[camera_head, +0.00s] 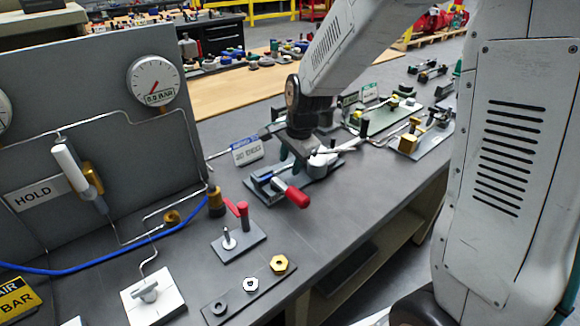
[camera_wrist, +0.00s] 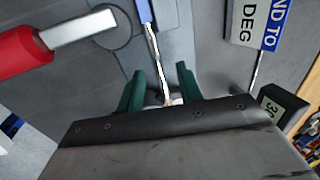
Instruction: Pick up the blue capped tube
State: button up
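A thin silver tube with a blue end (camera_wrist: 145,10) runs up the middle of the wrist view. Its lower end passes between my green fingers. In the head view a blue part (camera_head: 262,179) shows on the dark fixture plate (camera_head: 252,190), left of the red handle (camera_head: 294,197); I cannot tell whether it is the same blue end. My gripper (camera_wrist: 160,72) is open, with a finger on each side of the tube and gaps visible. In the head view my gripper (camera_head: 293,155) is low over this fixture and hides part of it.
The red handle (camera_wrist: 20,52) with its metal bar lies at left in the wrist view. A sign (camera_head: 247,151) stands behind the fixture. A green-plate fixture (camera_head: 385,118) and a brass-block fixture (camera_head: 408,142) are to the right. A gauge panel (camera_head: 80,130) stands at left.

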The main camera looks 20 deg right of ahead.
grip_shut()
